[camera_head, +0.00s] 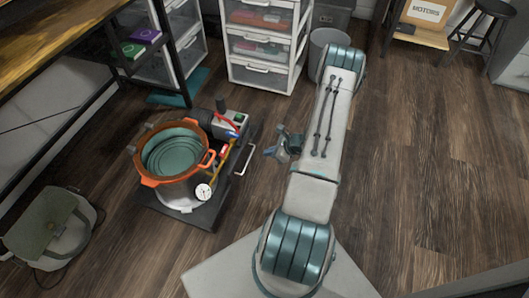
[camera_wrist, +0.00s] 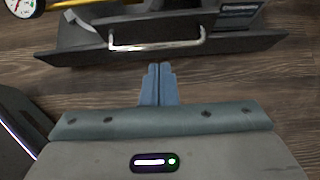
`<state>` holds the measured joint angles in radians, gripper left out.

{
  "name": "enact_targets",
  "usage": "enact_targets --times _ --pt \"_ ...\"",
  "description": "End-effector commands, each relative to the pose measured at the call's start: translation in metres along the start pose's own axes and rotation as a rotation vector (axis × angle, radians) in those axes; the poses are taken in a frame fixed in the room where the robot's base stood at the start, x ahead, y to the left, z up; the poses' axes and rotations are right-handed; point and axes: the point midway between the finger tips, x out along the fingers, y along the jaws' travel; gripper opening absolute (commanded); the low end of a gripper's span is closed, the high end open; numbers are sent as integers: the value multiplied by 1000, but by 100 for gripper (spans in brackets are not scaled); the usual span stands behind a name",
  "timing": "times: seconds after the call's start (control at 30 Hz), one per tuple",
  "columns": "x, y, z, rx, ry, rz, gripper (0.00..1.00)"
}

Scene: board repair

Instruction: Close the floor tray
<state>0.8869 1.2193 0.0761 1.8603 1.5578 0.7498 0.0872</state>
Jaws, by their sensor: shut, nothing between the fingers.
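The floor tray (camera_head: 206,217) is a low black tray on the wood floor, left of my arm in the head view. A silver bar handle (camera_head: 246,158) is on its right side, facing my gripper (camera_head: 284,147). In the wrist view, the tray's dark front panel (camera_wrist: 80,57) spans the top, with the handle (camera_wrist: 157,46) near the middle. My gripper (camera_wrist: 159,68) shows there as two blue fingers together, shut and empty. The fingertips are just below the handle in the picture, with a strip of floor between. How far the tray is pulled out cannot be told.
An orange-rimmed pot (camera_head: 147,181) with a gauge (camera_head: 203,191) and a pump (camera_head: 225,122) stand on the tray. White drawer units (camera_head: 262,76) and a grey bin (camera_head: 328,48) stand behind. A green bag (camera_head: 48,225) lies left. Floor at right is clear.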

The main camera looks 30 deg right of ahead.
Motion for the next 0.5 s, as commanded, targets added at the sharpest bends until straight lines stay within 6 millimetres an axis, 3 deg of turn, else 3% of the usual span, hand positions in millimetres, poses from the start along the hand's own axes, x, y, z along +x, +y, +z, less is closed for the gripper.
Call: enact_targets --times 0.3,0.37,0.5 --pt "73 1 -3 -3 -2 4 0" --pt "84 2 -2 -2 -1 4 0" --pt "96 1 16 -4 -2 3 0"
